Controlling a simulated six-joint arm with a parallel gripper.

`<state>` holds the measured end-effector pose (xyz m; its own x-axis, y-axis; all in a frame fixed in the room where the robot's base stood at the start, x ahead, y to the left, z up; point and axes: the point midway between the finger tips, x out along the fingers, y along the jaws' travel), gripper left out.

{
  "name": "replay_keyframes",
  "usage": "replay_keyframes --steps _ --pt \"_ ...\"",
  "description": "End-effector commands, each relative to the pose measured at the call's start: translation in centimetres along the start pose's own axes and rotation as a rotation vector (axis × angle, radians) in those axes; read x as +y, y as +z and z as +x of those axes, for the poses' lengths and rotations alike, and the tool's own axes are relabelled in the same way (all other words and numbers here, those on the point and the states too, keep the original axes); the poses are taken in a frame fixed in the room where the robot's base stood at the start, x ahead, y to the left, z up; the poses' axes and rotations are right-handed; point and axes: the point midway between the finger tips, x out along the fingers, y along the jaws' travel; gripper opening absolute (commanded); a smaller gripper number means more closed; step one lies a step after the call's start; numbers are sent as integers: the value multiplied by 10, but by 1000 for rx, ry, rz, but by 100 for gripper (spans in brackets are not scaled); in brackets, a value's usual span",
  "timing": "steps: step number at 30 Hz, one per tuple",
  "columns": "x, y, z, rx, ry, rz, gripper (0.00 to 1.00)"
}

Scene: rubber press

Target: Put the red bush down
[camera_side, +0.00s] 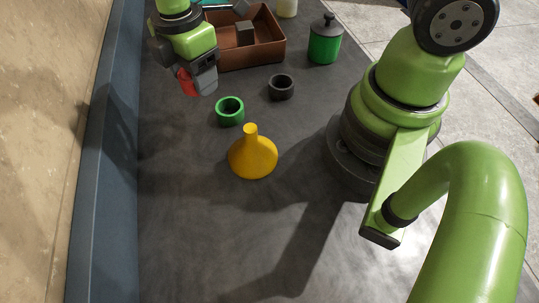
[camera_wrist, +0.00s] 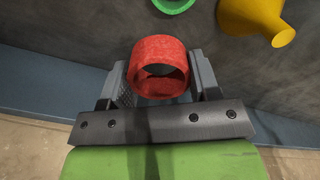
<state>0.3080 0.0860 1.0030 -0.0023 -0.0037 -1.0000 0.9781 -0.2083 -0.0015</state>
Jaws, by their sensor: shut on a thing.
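The red bush (camera_wrist: 157,50) is a short open ring, held between the two fingers of my gripper (camera_wrist: 160,84) in the wrist view. In the side view my gripper (camera_side: 202,82) is at the upper left, left of the brown tray, with part of the red bush (camera_side: 187,82) showing at its fingers. The fingers are shut on the bush. I cannot tell whether the bush touches the table or is just above it.
A green ring (camera_side: 229,111), a black ring (camera_side: 281,87) and a yellow funnel (camera_side: 253,157) stand on the dark table (camera_side: 200,230). A brown tray (camera_side: 270,56) holding a dark block (camera_side: 244,34) and a green canister (camera_side: 324,45) are farther back. The front table area is clear.

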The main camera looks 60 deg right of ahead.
Motion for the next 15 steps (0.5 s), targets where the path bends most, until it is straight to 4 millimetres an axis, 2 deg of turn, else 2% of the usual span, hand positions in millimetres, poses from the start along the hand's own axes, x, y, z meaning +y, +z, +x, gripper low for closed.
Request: replay_keyframes --steps 1,6,12,15 --pt "-23 -19 -1 -1 -1 -80 34" --pt "-95 -58 -2 1 0 -301 34" --pt "-171 -70 -5 3 2 -525 34" --pt "-196 -68 -6 3 1 -602 34"
